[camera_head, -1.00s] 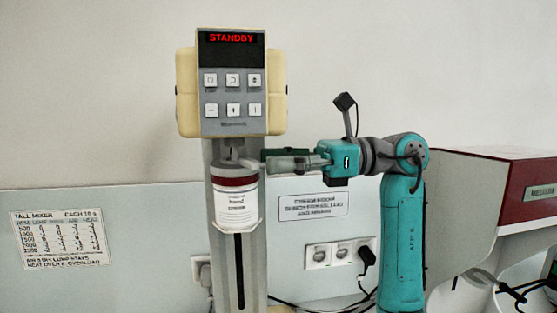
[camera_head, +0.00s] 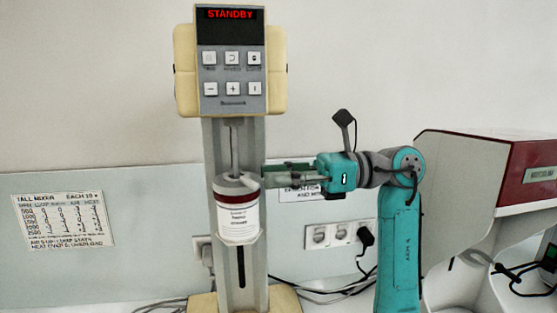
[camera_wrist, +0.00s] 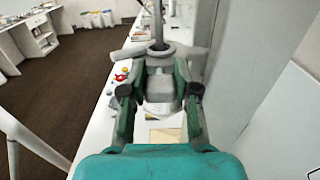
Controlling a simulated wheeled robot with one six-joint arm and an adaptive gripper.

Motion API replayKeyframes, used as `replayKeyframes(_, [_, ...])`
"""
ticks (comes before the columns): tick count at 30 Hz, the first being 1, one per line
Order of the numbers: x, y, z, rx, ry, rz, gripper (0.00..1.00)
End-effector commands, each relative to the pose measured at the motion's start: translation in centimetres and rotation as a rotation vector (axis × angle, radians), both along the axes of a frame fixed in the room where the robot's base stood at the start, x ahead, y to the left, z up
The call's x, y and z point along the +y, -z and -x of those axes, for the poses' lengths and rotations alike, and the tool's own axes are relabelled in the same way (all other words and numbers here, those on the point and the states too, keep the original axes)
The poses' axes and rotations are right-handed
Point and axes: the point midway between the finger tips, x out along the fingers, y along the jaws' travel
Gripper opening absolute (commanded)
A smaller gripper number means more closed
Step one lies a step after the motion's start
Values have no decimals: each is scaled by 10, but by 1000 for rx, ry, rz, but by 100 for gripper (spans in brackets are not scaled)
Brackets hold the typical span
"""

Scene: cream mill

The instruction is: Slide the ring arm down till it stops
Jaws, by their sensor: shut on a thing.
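The tall mixer has a cream head (camera_head: 231,62) with a red STANDBY display, on a grey column. The grey ring arm (camera_head: 236,186) sits part-way down the column, around the top of a white labelled jar (camera_head: 238,222) with a dark red band. A thin shaft (camera_head: 234,145) runs from the head down into the jar's top. My gripper (camera_head: 270,175) reaches in from the right and is shut at the ring arm's side. In the wrist view, both fingers close on a grey part of the ring arm (camera_wrist: 159,88); the exact contact is partly hidden.
Below the jar, the column's dark slot (camera_head: 241,272) stays clear down to the cream base (camera_head: 283,301). Wall sockets (camera_head: 333,235), a black plug and cables lie behind my arm. A red-and-white box (camera_head: 527,175) stands at the right.

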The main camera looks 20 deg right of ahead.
Motion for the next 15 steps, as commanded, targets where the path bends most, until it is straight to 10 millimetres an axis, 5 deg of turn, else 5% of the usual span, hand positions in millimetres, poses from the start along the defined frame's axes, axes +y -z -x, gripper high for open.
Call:
replayKeyframes(7, [0,1,0,0,1,2,0])
replayKeyframes(8, [0,1,0,0,1,2,35])
replayKeyframes(10, [0,0,0,0,1,1,52])
replayKeyframes(15, [0,0,0,0,1,1,56])
